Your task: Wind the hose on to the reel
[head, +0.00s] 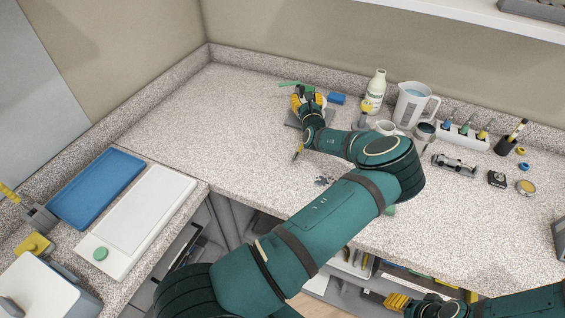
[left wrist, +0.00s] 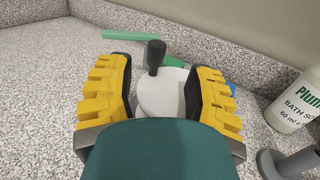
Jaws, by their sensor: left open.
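The reel shows in the left wrist view as a white disc (left wrist: 160,94) with an upright black crank knob (left wrist: 154,56). A flat green strip (left wrist: 137,35), which looks like the hose, lies behind it on the counter; it also shows in the head view (head: 290,84). My left gripper (head: 308,102) is open, its yellow fingers either side of the disc and knob (left wrist: 158,72). I cannot tell whether they touch. In the head view the gripper hides most of the reel. My right gripper (head: 400,301) is low at the right, by the shelves under the counter; its opening is unclear.
A pen (head: 298,152) lies in front. The counter's left part is clear up to a blue tray (head: 97,187).

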